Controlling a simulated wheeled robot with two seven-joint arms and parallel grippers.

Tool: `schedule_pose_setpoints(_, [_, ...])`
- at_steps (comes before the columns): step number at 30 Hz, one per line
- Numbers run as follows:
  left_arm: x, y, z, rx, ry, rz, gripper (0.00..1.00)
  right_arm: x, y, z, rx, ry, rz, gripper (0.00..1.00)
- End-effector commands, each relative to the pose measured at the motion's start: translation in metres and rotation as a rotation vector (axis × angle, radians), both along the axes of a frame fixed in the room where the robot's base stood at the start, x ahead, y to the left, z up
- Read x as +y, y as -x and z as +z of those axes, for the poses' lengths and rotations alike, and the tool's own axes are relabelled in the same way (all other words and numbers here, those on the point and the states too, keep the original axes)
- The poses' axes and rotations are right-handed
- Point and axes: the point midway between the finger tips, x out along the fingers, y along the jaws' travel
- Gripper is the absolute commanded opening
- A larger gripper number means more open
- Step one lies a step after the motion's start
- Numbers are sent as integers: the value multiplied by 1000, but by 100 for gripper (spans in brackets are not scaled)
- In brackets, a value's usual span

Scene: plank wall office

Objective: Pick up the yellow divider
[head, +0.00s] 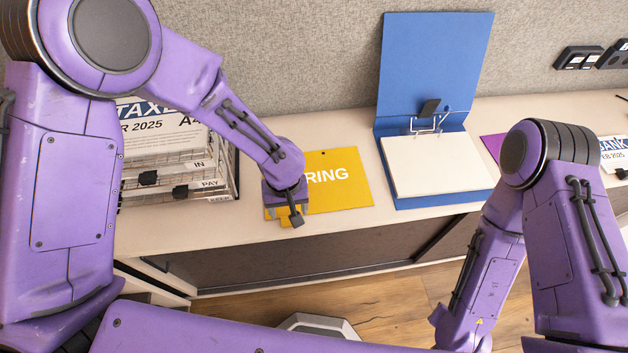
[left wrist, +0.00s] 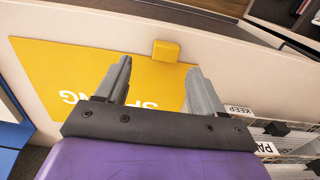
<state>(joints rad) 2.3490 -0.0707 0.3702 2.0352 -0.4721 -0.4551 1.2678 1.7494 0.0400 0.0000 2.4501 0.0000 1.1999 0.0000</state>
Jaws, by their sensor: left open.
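The yellow divider (head: 345,190) lies flat on the pale counter, with white letters ending in "RING" showing in the head view. My left gripper (head: 291,214) is over its left end and hides part of it. In the left wrist view the divider (left wrist: 60,75) spreads below the two grey fingers, and its small yellow tab (left wrist: 166,50) lies between and beyond the fingertips. The left gripper (left wrist: 158,64) is open with nothing between its fingers. Whether the fingers touch the divider cannot be told. My right arm is at the right; its gripper is out of view.
An open blue ring binder (head: 435,105) with white paper stands right of the divider. A wire tray stack (head: 180,180) labelled IN, PAY and KEEP is at the left. A purple divider (head: 493,146) lies partly behind my right arm. The counter's front edge is close.

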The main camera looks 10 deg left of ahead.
Motion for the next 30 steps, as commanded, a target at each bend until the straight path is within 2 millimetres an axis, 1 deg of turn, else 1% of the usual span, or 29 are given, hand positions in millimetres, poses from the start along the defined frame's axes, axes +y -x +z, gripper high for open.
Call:
schedule_pose_setpoints(4, [5, 8, -25, 7, -1, -3, 68, 0, 0, 9, -1, 1, 0, 46])
schedule_pose_setpoints(7, [5, 7, -42, 3, -1, -3, 68, 0, 0, 9, -1, 1, 0, 46])
schedule_pose_setpoints(10, [5, 7, -48, 2, 1, -1, 68, 0, 0, 9, -1, 1, 0, 46])
schedule_pose_setpoints(15, [5, 7, -49, 2, 2, -1, 68, 0, 0, 8, -1, 1, 0, 46])
schedule_pose_setpoints(16, [5, 7, -49, 2, 2, -2, 62, 0, 0, 8, -1, 1, 0, 46])
schedule_pose_setpoints(17, [5, 7, -49, 2, 2, -2, 52, 0, 0, 8, -1, 1, 0, 46])
schedule_pose_setpoints(18, [5, 7, -49, 2, 1, -2, 39, 0, 0, 8, -1, 1, 0, 46])
schedule_pose_setpoints(20, [5, 7, -48, 2, 2, -2, 19, 0, 0, 8, -1, 1, 0, 46])
schedule_pose_setpoints(21, [5, 7, -48, 2, 2, -2, 6, 0, 0, 8, -1, 1, 0, 46])
schedule_pose_setpoints(22, [5, 7, -48, 2, 2, -2, 0, 0, 0, 8, -1, 1, 0, 46])
schedule_pose_setpoints(30, [5, 6, -47, 1, 1, -1, 0, 0, 0, 8, -1, 1, 0, 46])
